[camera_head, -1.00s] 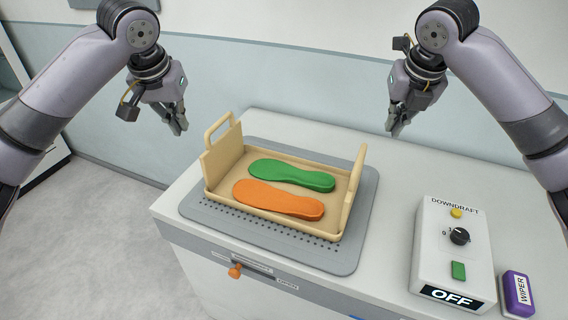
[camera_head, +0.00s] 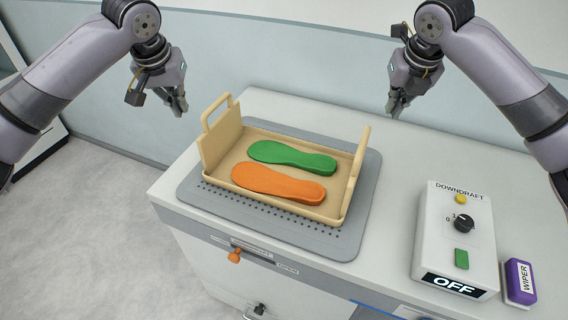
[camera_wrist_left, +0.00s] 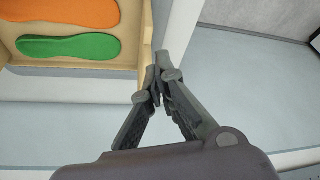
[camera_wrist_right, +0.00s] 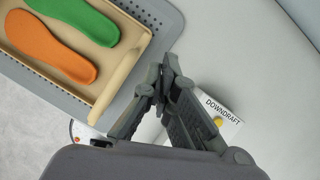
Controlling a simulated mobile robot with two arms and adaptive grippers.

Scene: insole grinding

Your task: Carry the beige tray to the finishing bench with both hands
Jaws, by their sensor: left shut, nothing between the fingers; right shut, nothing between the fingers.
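The beige tray (camera_head: 228,178) rests on a grey perforated mat on a white bench, with a raised handle panel at its left and right ends. A green insole (camera_head: 292,157) and an orange insole (camera_head: 278,184) lie side by side in it. My left gripper (camera_head: 181,108) is shut and empty, above and behind the tray's left handle; its closed fingers also show in the left wrist view (camera_wrist_left: 158,75). My right gripper (camera_head: 393,112) is shut and empty, above and behind the right handle; it also shows in the right wrist view (camera_wrist_right: 163,75). Neither touches the tray.
A white downdraft control box (camera_head: 455,240) reading OFF stands at the bench's right. A purple wiper block (camera_head: 520,282) is beside it. An orange knob (camera_head: 234,256) sits on the bench front. The grey mat (camera_head: 340,243) extends around the tray. A wall closes the back.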

